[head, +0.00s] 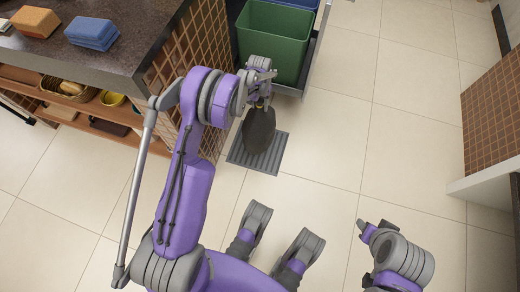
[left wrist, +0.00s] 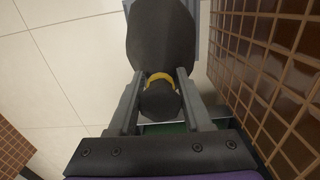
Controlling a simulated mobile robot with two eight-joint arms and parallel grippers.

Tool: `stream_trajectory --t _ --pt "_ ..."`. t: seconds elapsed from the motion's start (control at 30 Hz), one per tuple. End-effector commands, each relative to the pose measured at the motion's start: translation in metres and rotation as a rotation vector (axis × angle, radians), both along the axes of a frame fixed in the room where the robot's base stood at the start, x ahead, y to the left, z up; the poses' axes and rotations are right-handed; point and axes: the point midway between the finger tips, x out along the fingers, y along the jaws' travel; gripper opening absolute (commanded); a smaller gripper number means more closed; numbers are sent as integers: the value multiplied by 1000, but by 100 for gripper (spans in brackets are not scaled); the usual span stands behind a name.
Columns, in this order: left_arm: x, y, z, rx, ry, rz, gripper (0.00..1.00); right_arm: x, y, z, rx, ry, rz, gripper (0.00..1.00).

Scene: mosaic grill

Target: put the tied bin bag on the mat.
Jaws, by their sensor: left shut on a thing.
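The tied bin bag (head: 259,132) is dark grey with a yellow tie at its neck, and it hangs upright below my left gripper (head: 262,92). In the left wrist view the bag (left wrist: 160,38) shows between the two fingers of the left gripper (left wrist: 160,98), which are shut on its neck by the yellow tie. I cannot tell if the bag's bottom touches the mat. My right gripper (head: 370,228) is at the lower right, apart from the bag; its fingers are unclear.
A green bin (head: 273,40) stands in a pull-out frame just beyond the mat, with a blue bin (head: 300,3) behind it. A tiled counter side (head: 190,45) is close on the left. Open tiled floor (head: 340,130) lies to the right.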

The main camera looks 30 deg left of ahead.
Motion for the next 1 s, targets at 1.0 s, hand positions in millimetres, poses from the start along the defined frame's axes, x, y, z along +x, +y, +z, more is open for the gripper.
stream_trajectory --t 1.0 --pt "8 15 -124 -5 -9 20 0 7 0 -42 0 5 0 47"
